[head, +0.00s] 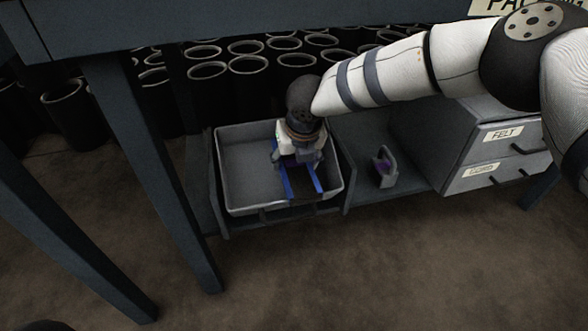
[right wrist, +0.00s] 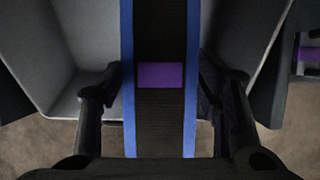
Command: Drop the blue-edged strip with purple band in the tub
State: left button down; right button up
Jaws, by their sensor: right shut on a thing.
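The blue-edged strip (head: 302,184) is dark with bright blue long edges. Its purple band (right wrist: 160,75) shows in the right wrist view, between the fingers. My right gripper (head: 298,155) is shut on the strip, with one finger at each blue edge. The grey tub (head: 243,170) sits on the low shelf under the table. The gripper and strip are over the right part of the tub in the head view. I cannot tell how high the strip is above the tub floor. My left gripper is not in view.
A small grey holder with a purple part (head: 384,166) stands in the compartment right of the tub. A drawer unit (head: 490,150) marked FELT is further right. Several dark tubes (head: 208,71) stand behind. A table leg (head: 150,170) stands left of the tub.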

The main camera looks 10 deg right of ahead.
aim_at(298, 174)
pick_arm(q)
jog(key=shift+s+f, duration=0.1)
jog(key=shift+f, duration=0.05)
pick_arm(e)
jog(key=shift+f, duration=0.85)
jog(key=shift+f, duration=0.35)
jog(key=o, duration=1)
jog(key=shift+c, duration=0.2)
jog(key=p+v, duration=0.1)
jog(key=v, duration=0.2)
jog(key=p+v, duration=0.2)
jog(key=v, duration=0.2)
jog(key=shift+w+r, duration=0.1)
jog(key=shift+r, duration=0.25)
jog(key=shift+s+r+p, duration=0.3)
jog(key=shift+r, duration=0.05)
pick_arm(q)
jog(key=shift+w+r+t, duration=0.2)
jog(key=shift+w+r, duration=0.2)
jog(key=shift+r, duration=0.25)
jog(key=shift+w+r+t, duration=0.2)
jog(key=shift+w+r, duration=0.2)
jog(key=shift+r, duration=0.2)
pick_arm(e)
jog(key=shift+f, duration=0.1)
